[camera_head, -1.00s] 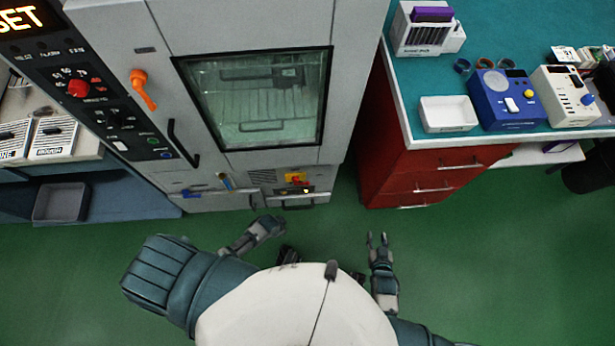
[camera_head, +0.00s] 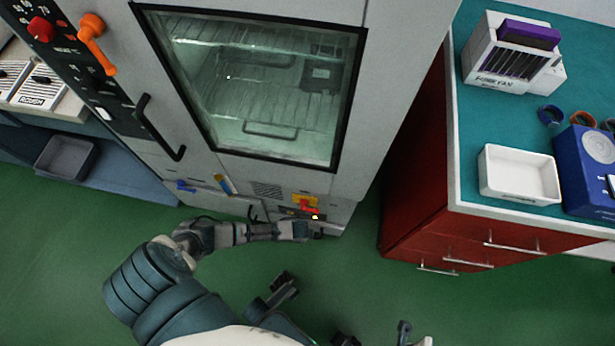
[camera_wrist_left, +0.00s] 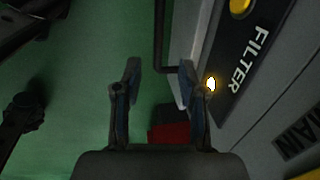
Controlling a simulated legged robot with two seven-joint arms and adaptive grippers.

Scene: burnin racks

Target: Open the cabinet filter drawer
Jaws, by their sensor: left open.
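The filter drawer's front (camera_wrist_left: 228,85) carries a black strip lettered FILTER in the left wrist view. It is low on the cabinet (camera_head: 400,70), and I see no gap showing it pulled out. Its dark bar handle (camera_wrist_left: 159,35) bends toward the front between my left fingertips, nearer the right finger; contact is unclear. My left gripper (camera_wrist_left: 160,82) is open and empty. In the head view, my left gripper (camera_head: 302,230) is at the drawer's lower front and hides most of the handle. Part of my right gripper (camera_head: 405,334) shows at the bottom edge; its jaws are unclear.
A red drawer unit (camera_head: 412,190) with a teal top stands to the right, holding a white tray (camera_head: 518,175). Above the filter drawer is a glass window (camera_head: 265,85); a tall door handle (camera_head: 158,128) is to its left. Green floor (camera_head: 345,265) is open in front.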

